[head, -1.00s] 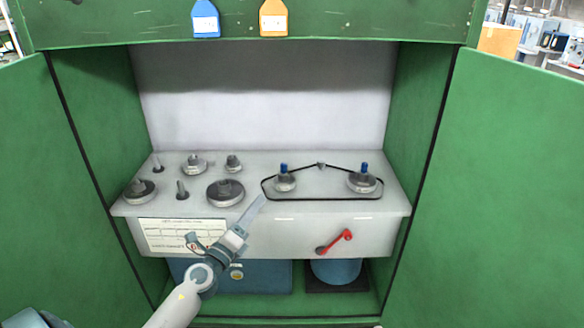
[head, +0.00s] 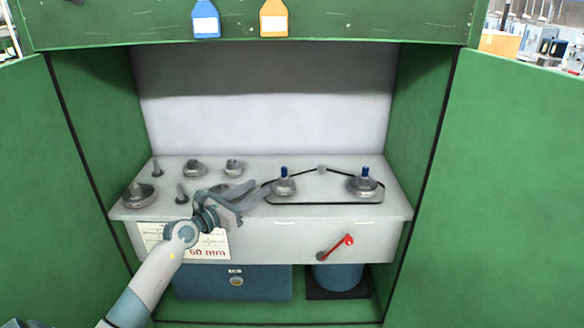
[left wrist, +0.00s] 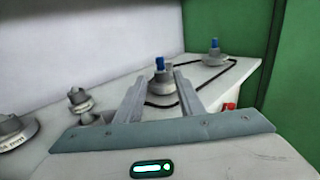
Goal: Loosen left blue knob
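The left blue knob (head: 284,171) stands upright on a round grey wheel at the left end of a black belt loop. It also shows in the left wrist view (left wrist: 160,63), beyond and roughly between the fingertips. My left gripper (head: 258,191) is open and empty, just left of that wheel and apart from the knob in the head view. Its two fingers also show in the left wrist view (left wrist: 159,78), pointing toward the knob. My right gripper is not in view.
A second blue knob (head: 366,172) stands on the right wheel. Grey wheels and posts, such as the large wheel (head: 138,194), stand on the left of the white panel. A red crank (head: 336,246) is on the front. Green cabinet walls (head: 424,120) flank the panel.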

